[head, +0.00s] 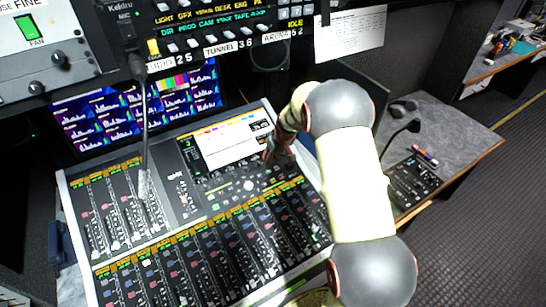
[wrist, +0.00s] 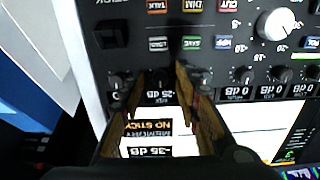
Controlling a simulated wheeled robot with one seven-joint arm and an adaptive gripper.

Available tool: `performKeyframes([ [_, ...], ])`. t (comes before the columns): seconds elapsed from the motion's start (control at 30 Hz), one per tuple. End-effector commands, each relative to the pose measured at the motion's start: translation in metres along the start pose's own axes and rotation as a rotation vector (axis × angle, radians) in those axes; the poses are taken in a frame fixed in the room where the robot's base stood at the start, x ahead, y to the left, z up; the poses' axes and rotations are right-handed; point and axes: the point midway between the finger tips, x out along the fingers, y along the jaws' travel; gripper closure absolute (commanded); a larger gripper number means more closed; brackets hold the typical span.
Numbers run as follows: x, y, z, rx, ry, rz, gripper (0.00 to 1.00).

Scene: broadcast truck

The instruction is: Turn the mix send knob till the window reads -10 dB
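The mixing console (head: 165,215) lies below the monitor. In the wrist view its panel is upside down. A dark readout window (wrist: 150,151) there reads -35 dB. A row of small black knobs runs beside the screen; one shaded knob (wrist: 160,80) lies between my fingers, its label too dark to read, so I cannot tell for certain that it is the mix send knob. My gripper (wrist: 155,88) is open, with its brown fingers apart on either side of that knob; contact cannot be told. In the head view my gripper (head: 277,148) is over the panel right of the screen.
The console's bright screen (head: 228,143) is beside the knobs. A large white dial (wrist: 279,24) and coloured buttons stand close to my fingers. A gooseneck microphone (head: 143,125) hangs over the left faders. A grey desk (head: 445,135) with a small control box (head: 414,183) lies right.

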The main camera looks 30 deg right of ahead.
Motion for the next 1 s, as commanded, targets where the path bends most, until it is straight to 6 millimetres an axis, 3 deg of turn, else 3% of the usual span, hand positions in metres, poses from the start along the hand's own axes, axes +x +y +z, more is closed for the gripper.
performKeyframes([
  [0.53, -0.0001, -0.0001, 0.0002, 0.000, 0.000, 0.000, 1.00],
  [1.0, -0.0004, -0.0003, 0.0002, 0.032, -0.001, -0.001, 1.00],
])
